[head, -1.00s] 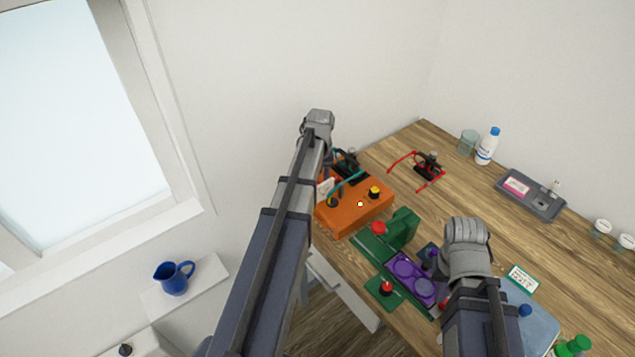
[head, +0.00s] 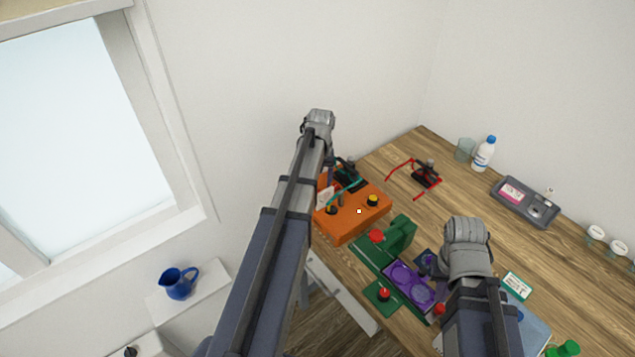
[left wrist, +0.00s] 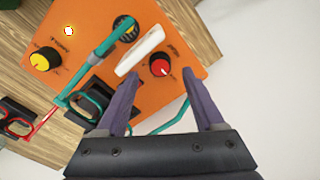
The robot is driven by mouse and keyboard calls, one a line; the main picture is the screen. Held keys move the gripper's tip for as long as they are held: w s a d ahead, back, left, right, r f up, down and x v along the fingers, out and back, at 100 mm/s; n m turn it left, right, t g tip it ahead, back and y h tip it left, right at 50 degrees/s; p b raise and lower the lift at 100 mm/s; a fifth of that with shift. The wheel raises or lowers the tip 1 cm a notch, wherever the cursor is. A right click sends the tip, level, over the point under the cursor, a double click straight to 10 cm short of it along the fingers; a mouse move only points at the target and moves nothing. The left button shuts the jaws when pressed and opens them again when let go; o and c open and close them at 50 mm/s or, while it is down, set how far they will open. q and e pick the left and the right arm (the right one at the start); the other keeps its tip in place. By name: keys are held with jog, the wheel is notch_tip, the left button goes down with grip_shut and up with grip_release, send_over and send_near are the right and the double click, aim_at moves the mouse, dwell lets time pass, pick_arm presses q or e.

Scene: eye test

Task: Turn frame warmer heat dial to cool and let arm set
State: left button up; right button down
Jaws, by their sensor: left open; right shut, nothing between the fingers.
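The orange frame warmer (head: 350,222) stands on the table's left edge. In the left wrist view its top (left wrist: 85,22) carries a yellow dial (left wrist: 42,60), a red dial (left wrist: 160,67) and a dark round fitting (left wrist: 126,30). The labels are too small to read. A teal glasses frame (left wrist: 90,100) lies with one arm across the dark fitting. A white elongated piece (left wrist: 140,50) stands beside the red dial. My left gripper (left wrist: 160,76) is open, its fingertips either side of the red dial; contact cannot be told. My right gripper (head: 433,264) is shut and empty, above the table by the purple tray.
A green fixture with a red knob (head: 376,236) and a purple tray (head: 402,273) stand right of the warmer.

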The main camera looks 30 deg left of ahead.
aim_at(318, 193)
pick_arm(q)
notch_tip(318, 193, up, 4)
jog(key=p, duration=0.3)
jog(key=shift+d+r, duration=0.1)
pick_arm(e)
notch_tip(318, 193, up, 4)
jog(key=shift+r, duration=0.1)
